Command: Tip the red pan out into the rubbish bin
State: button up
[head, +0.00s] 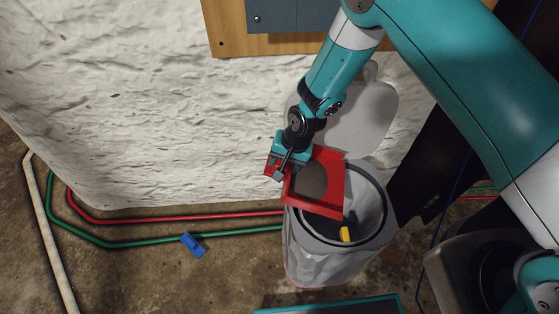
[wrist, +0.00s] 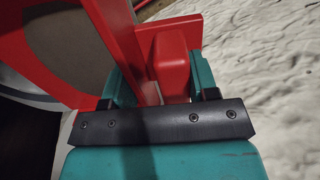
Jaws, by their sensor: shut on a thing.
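The red pan (head: 328,202) is a shallow square tray with a brownish-grey patch inside. In the head view it is over the left part of the rubbish bin's mouth, and it looks tilted. The rubbish bin (head: 315,253) is grey and round, with its lid (head: 362,122) up behind it. A small yellow thing (head: 345,233) shows inside the bin. My gripper (head: 282,170) is shut on the pan's handle side at the upper left. In the wrist view the red handle (wrist: 172,65) sits between my gripper's fingers (wrist: 163,88). Part of the bin's mouth is hidden by the pan.
A rough white wall (head: 170,110) stands behind the bin, with red and green pipes (head: 170,226) along its foot. A blue block (head: 192,245) lies on the floor to the left. A teal-edged thing (head: 325,307) is in front. A dark container (head: 465,270) stands at right.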

aim_at(298, 175)
jog(key=shift+s+d+r+t+y, duration=0.2)
jog(key=shift+d+r+t+y, duration=0.1)
jog(key=shift+d+r+y, duration=0.65)
jog(key=shift+s+d+r+t+y+b, duration=0.15)
jog(key=shift+d+r+y+b, duration=0.05)
jog(key=shift+d+r+y, duration=0.35)
jog(key=shift+s+d+r+t+y+b, duration=0.15)
jog(key=shift+d+r+y, duration=0.3)
jog(key=shift+y, duration=0.05)
jog(key=s+d+r+t+y+b, duration=0.1)
jog(key=d+r+y+b, duration=0.2)
jog(key=d+y, duration=0.1)
jog(key=shift+s+d+b, duration=0.3)
jog(key=shift+s+d, duration=0.05)
jog(key=shift+d, duration=0.55)
jog(key=shift+r, duration=0.15)
notch_tip(298, 175, up, 5)
jog(key=g+h+p, duration=0.1)
jog(key=h+p, duration=0.4)
jog(key=p, duration=0.3)
jog(key=g+h+p, duration=0.2)
jog(key=h+p, duration=0.3)
jog(key=p, duration=0.3)
jog(key=shift+h, duration=0.4)
